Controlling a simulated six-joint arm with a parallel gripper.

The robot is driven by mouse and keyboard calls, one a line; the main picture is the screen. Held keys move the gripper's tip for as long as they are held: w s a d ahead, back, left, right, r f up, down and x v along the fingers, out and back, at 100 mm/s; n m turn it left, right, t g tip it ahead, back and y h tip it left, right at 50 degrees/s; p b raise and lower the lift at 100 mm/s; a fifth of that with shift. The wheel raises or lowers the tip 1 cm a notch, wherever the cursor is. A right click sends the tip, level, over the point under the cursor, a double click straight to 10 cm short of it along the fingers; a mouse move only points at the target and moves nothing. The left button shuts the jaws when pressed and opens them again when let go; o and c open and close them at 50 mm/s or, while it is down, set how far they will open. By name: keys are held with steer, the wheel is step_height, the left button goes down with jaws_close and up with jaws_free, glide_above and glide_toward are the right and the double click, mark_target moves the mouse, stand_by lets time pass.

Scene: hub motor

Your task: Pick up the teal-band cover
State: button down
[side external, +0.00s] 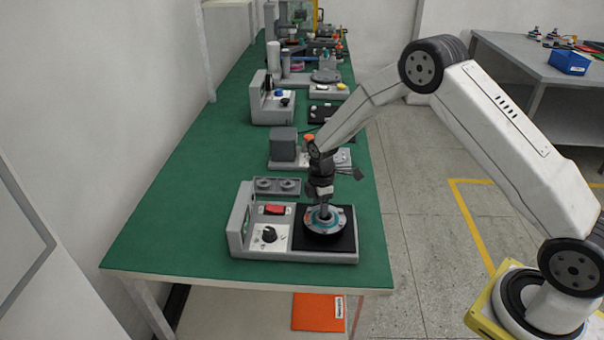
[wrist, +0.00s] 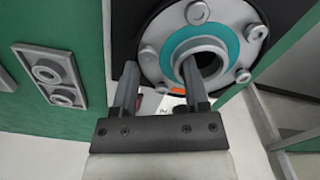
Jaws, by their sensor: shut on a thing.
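The teal-band cover (side external: 312,222) is a round grey disc with a teal ring, several bolts around its rim and a raised collar with a dark central hole. In the side view it sits at the black square pad on the front station. It also shows at the top of the wrist view (wrist: 236,46). My gripper (side external: 323,206) points down onto the cover's middle. Contact beneath the cover is hidden.
The grey station (side external: 238,236) carries a red switch (side external: 274,209) and a black knob (side external: 269,234) left of the pad. A small grey block with two round fittings (side external: 277,186) lies behind it. More stations line the green table (side external: 180,220), whose left front is clear.

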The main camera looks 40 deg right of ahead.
mark_target(334, 221)
steer(key=s+r, duration=0.1)
steer(key=r, duration=0.1)
steer(key=s+r, duration=0.2)
steer(key=r, duration=0.1)
steer(key=s+r, duration=0.2)
steer(key=shift+s+a+r, duration=0.1)
steer(key=shift+s+r, duration=0.1)
steer(key=shift+r, duration=0.15)
steer(key=s+r, duration=0.3)
steer(key=s, duration=0.5)
steer(key=shift+s+a+r, duration=0.2)
steer(key=shift+s+r, duration=0.1)
steer(key=shift+s, duration=0.05)
